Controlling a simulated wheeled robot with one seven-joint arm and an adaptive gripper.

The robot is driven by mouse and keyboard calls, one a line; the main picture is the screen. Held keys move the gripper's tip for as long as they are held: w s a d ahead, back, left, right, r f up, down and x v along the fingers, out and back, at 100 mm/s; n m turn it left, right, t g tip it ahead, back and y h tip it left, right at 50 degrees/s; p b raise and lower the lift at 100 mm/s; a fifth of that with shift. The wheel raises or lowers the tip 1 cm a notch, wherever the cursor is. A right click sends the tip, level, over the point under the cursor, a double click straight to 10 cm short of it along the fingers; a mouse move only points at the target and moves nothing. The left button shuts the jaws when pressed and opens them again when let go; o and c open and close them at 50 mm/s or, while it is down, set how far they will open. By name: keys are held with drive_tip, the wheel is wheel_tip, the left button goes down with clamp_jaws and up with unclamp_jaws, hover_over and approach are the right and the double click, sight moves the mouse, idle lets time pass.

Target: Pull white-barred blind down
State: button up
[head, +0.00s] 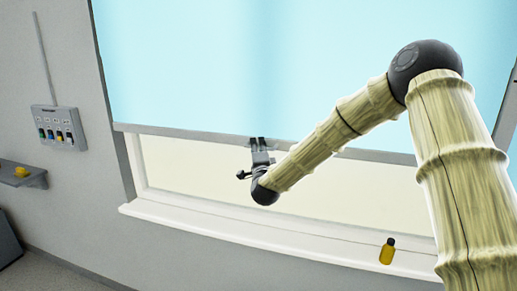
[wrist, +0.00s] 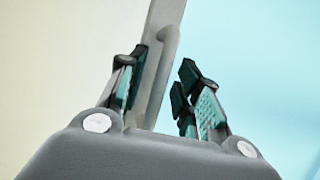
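The light blue blind (head: 240,65) hangs over the upper part of the window, with a pale grey bar (head: 190,134) along its lower edge. My gripper (head: 258,143) is at this bar, near its middle. In the wrist view, the bar (wrist: 163,25) runs between the two fingers of my gripper (wrist: 160,88), with a raised handle-like part (wrist: 165,65) on it. The fingers are apart. The left finger is close to or against the bar; a gap shows at the right finger. Contact is hard to tell.
A white window sill (head: 200,222) runs below, with a yellow bottle (head: 387,251) with a dark cap on it at the right. A switch panel (head: 58,128) is on the left wall, above a small shelf (head: 30,180) with a yellow object (head: 21,171). Space between bar and sill looks clear.

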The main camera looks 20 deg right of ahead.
clamp_jaws()
drive_tip(key=shift+f, duration=0.1)
wheel_tip(320, 180, down, 29)
drive_tip(key=b, duration=2.4)
drive_tip(key=shift+f, duration=0.15)
drive_tip(key=shift+s+f, duration=0.1)
drive_tip(key=shift+f, duration=0.05)
unclamp_jaws()
drive_tip(key=v, duration=1.2)
